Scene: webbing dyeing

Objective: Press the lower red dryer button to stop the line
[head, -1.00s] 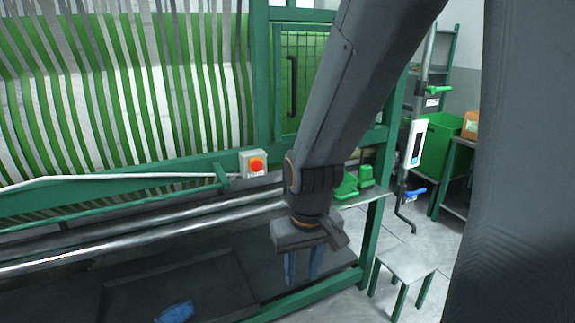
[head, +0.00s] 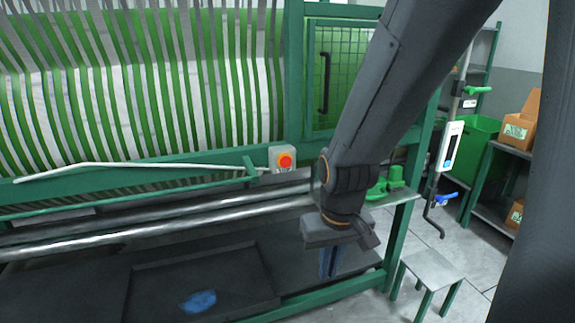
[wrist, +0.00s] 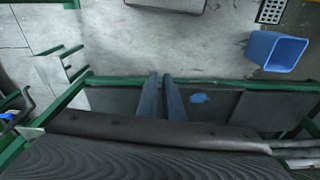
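A red button (head: 286,161) sits on a small pale grey box on the green rail of the machine, left of my arm in the head view. It is the only red button I can see; no second one shows. My gripper (head: 331,263) hangs below and right of the button, apart from it, with its blue-grey fingers pointing down over the dark tray area. In the wrist view the fingers (wrist: 161,76) show a narrow gap between them and hold nothing. The button does not show in the wrist view.
Steel rollers (head: 150,226) run along the machine's front below the button. A green-framed mesh door (head: 340,75) stands behind my arm. A small stool (head: 432,268) is at the right. A blue bin (wrist: 276,51) stands on the floor in the wrist view.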

